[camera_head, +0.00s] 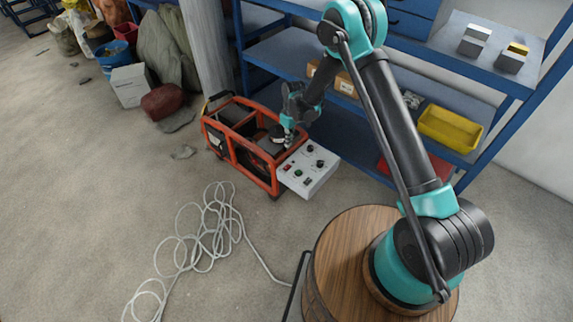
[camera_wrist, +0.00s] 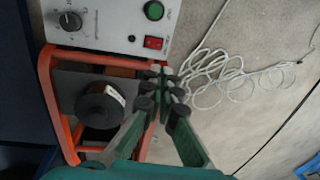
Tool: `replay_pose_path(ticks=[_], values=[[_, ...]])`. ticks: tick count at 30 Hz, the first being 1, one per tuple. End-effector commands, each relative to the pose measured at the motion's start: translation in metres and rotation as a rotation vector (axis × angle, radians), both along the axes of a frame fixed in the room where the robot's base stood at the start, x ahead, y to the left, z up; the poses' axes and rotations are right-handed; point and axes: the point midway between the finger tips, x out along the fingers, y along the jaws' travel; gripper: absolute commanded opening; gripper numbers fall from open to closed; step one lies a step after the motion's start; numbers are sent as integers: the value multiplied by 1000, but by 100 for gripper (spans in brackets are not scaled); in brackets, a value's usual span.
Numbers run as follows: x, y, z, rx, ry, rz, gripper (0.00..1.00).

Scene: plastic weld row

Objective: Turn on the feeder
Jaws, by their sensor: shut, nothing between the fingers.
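The feeder shows as a pale grey control box (camera_head: 318,178) beside the orange-framed machine, with knobs and buttons on its top. In the wrist view its panel (camera_wrist: 112,38) carries a black knob (camera_wrist: 70,20), a round green button (camera_wrist: 154,11) and a red rocker switch (camera_wrist: 153,43). My gripper (camera_head: 287,142) is at the box's far left edge. In the wrist view my gripper (camera_wrist: 163,78) has its fingertips together and empty, just below the red switch in the picture. I cannot tell whether they touch the box. The switch's position is too small to read.
The orange frame (camera_head: 274,187) holds a dark spool (camera_wrist: 100,104) close beside my fingers. A blue shelf (camera_head: 355,128) with a yellow bin (camera_head: 450,128) stands behind. A pale cable (camera_head: 205,235) lies loosely on the floor.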

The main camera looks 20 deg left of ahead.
Motion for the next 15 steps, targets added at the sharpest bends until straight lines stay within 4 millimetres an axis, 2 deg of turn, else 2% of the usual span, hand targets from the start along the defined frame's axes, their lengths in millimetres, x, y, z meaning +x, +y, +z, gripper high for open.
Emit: replay_pose_path(ticks=[5,8,15], values=[[0,0,-5,0,0,-1,0],[-1,1,-15,0,0,-1,0],[-6,3,-58,0,0,-1,0]])
